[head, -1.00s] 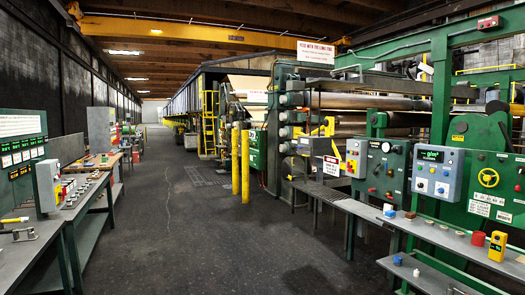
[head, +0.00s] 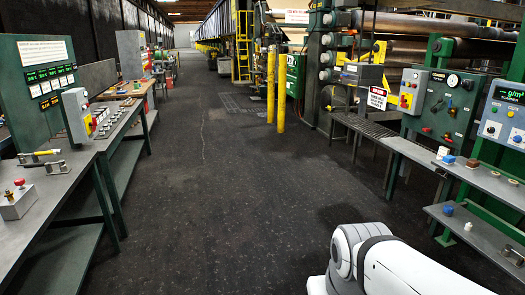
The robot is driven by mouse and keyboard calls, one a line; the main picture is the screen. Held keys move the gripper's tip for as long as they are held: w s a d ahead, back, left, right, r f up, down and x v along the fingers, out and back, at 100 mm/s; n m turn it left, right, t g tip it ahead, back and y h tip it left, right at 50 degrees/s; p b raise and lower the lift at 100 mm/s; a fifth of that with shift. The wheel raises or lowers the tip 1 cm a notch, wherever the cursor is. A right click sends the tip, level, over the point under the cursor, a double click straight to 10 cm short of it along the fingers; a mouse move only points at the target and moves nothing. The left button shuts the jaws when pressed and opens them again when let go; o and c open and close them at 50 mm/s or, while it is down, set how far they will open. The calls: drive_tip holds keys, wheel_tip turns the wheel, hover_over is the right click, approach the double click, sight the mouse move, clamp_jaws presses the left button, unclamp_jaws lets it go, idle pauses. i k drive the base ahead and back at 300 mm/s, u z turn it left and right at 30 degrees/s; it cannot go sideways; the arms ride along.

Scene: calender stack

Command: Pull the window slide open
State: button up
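I cannot make out a window slide for certain in the head view. A green panel (head: 45,80) with lit displays stands on the left bench. A toggle-like fixture with a yellow handle (head: 40,154) and a metal bracket (head: 57,168) lie on that bench in front of the panel. My white arm shows at the bottom right, over the floor. My gripper is outside the picture, so its state and hold are hidden.
The left bench (head: 22,232) also carries a grey box with a red knob (head: 17,199) and a button console (head: 78,117). A right bench (head: 490,182) holds small blocks below control boxes. Yellow posts (head: 281,92) stand mid-right. The dark floor aisle (head: 215,190) is clear.

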sight(346, 74)
drive_tip(key=z, duration=0.25)
drive_tip(key=i, duration=1.65)
drive_tip(key=z, duration=0.4)
drive_tip(key=i, duration=3.55)
drive_tip(key=u, duration=0.25)
drive_tip(key=i, duration=1.3)
drive_tip(key=u, duration=0.15)
